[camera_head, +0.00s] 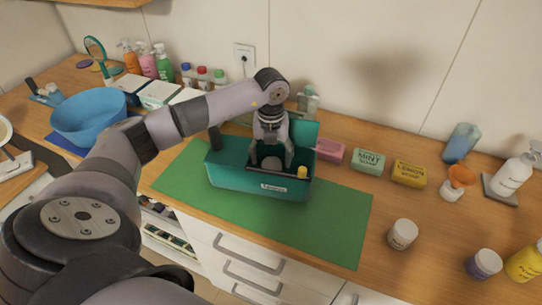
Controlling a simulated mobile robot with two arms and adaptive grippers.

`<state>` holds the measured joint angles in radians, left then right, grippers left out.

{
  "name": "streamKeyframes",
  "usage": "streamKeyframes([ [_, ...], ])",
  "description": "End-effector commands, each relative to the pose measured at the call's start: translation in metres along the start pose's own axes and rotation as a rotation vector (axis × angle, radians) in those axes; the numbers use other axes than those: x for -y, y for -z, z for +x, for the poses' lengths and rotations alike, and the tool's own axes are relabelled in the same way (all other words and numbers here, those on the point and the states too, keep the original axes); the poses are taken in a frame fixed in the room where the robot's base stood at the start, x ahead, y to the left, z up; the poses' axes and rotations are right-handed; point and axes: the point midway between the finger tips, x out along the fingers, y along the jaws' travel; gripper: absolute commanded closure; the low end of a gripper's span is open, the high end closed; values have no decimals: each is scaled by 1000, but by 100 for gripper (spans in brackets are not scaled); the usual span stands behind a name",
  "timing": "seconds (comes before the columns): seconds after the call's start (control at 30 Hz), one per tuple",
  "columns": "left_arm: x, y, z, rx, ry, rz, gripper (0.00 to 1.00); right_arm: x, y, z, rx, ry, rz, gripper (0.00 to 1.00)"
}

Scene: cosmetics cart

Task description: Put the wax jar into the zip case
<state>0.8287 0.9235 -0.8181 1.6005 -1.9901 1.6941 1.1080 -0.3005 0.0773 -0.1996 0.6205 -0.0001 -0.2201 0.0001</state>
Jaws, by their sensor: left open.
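The teal zip case (225,173) stands open on a green mat, with its lid raised at the back and a label on its front. My left gripper (270,161) points down into the case with its fingers spread. A pale round-topped thing (271,163) sits in the case between the fingers; it may be the wax jar, but its label is hidden. The case also holds a yellow-capped item (302,172). A white-lidded jar (403,234) stands on the counter to the right; I cannot read its label. My right gripper is not in view.
The green mat (335,222) is bare right of the case. Soap boxes, including a green one (367,161) and a yellow one (408,173), stand behind it. A purple jar (484,264) and bottles are at right. A blue bowl (88,115) is at left.

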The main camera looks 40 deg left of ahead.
Motion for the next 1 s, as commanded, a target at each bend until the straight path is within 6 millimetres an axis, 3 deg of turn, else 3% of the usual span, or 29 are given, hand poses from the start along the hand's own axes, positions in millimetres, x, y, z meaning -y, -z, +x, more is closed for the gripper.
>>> streamKeyframes([
  [0.07, 0, 0, -14, 2, 2, 0, 33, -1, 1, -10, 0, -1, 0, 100],
  [0.1, 1, -1, -16, 4, 3, 0, 33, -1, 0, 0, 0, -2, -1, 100],
  [0.3, 1, -2, -62, 7, 5, 0, 33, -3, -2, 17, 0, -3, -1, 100],
  [0.57, 1, -1, -112, 4, 3, 0, 33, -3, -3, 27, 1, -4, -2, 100],
  [0.73, 0, 0, -125, 1, 1, 0, 33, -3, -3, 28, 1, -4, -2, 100],
  [1.0, 0, 0, -128, 0, 1, 0, 33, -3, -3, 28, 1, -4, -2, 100],
])
